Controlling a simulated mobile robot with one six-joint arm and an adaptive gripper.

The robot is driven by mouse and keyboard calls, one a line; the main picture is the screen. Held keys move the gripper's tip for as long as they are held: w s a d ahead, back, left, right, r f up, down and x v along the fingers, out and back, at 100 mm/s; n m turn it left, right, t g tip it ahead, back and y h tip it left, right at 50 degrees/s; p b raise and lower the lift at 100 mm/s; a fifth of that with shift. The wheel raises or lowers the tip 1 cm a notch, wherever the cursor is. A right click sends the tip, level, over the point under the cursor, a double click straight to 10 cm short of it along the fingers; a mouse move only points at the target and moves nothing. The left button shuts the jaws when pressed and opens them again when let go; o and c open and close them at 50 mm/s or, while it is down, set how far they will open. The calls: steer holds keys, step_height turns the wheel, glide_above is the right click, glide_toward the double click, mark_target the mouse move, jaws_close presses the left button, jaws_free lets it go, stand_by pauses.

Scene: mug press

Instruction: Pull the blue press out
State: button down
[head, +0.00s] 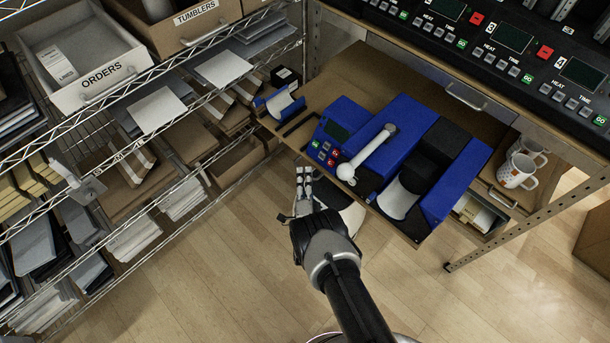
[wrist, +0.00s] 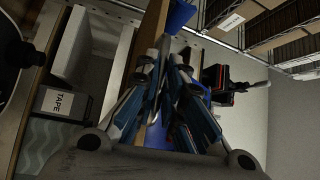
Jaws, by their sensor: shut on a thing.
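The blue press (head: 397,143) sits on a wooden pull-out board (head: 433,237) that projects from under the bench. It has a white-knobbed lever, a small screen, several buttons and a black part at its right. My gripper (head: 304,180) is at the board's front edge, to the left of the lever knob. In the wrist view my gripper (wrist: 167,52) has its fingers on both sides of the board's wooden edge (wrist: 153,22), shut on it. Blue parts of the press (wrist: 181,14) show beyond the fingers. The exact finger contact is partly hidden.
A wire shelf rack (head: 140,170) with bins and paper stands close at the left. A control panel (head: 510,50) is on the bench above. White mugs (head: 516,171) sit under the bench at the right. The wooden floor (head: 190,285) in front is clear.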

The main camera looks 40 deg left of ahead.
steer(key=shift+w, duration=0.15)
steer(key=c, duration=2)
jaws_free()
steer(key=shift+w, duration=0.1)
steer(key=v, duration=1.2)
steer(key=shift+a, duration=0.15)
